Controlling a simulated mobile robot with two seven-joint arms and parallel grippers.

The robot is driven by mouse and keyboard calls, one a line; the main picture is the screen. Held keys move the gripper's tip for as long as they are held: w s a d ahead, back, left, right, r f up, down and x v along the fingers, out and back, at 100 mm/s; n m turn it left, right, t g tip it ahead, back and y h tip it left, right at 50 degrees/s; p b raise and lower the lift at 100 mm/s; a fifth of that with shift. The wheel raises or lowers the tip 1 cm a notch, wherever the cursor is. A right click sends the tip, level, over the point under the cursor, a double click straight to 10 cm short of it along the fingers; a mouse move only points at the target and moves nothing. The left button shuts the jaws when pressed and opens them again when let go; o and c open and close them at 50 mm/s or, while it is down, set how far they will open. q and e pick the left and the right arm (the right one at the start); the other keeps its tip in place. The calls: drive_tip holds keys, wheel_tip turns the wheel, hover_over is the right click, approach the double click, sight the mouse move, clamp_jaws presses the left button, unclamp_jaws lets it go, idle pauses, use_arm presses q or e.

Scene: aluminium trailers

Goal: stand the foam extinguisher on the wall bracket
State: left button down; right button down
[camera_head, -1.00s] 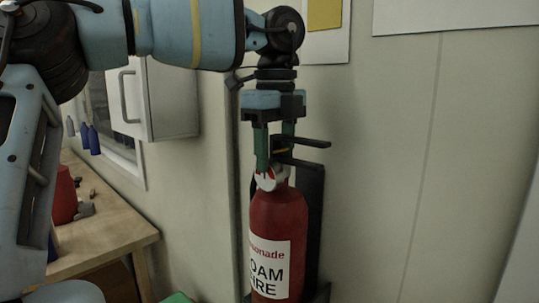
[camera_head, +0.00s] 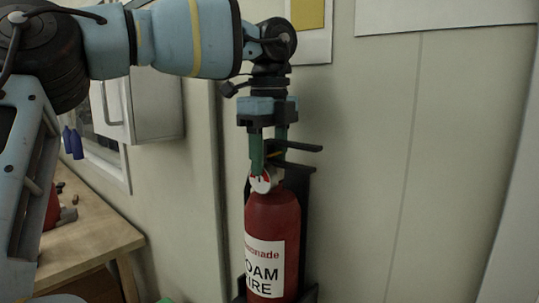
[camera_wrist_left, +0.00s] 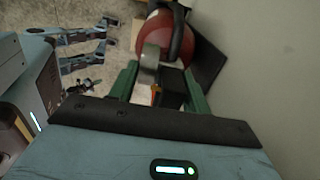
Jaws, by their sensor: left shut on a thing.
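The foam extinguisher (camera_head: 272,222) is a red cylinder with a white label, upright in front of the black wall bracket (camera_head: 307,205). Its base is near the bracket's bottom shelf at the lower frame edge; whether it rests there I cannot tell. My left gripper (camera_head: 268,165) comes from above, with its green fingers shut on the extinguisher's neck, beside the round gauge. In the left wrist view the red body (camera_wrist_left: 168,38) lies beyond the fingers (camera_wrist_left: 158,85), with the black bracket plate (camera_wrist_left: 208,65) behind it. My right gripper does not show clearly.
A wooden table (camera_head: 85,240) stands at the left, with a red object partly hidden by my arm. A white wall cabinet (camera_head: 150,105) hangs above it. The wall (camera_head: 370,170) right of the bracket is bare below the posted sheets.

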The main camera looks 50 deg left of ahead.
use_arm(q)
drive_tip(key=shift+r, duration=0.3)
drive_tip(key=c, duration=1.1)
unclamp_jaws()
drive_tip(key=o, duration=0.5)
drive_tip(key=shift+s+d, duration=0.15)
drive_tip(key=shift+s, duration=0.05)
drive_tip(key=shift+w+f, duration=0.1)
drive_tip(key=shift+f, duration=0.3)
wheel_tip(320, 180, up, 8)
drive_tip(key=shift+p, duration=0.35)
drive_tip(key=shift+r, duration=0.15)
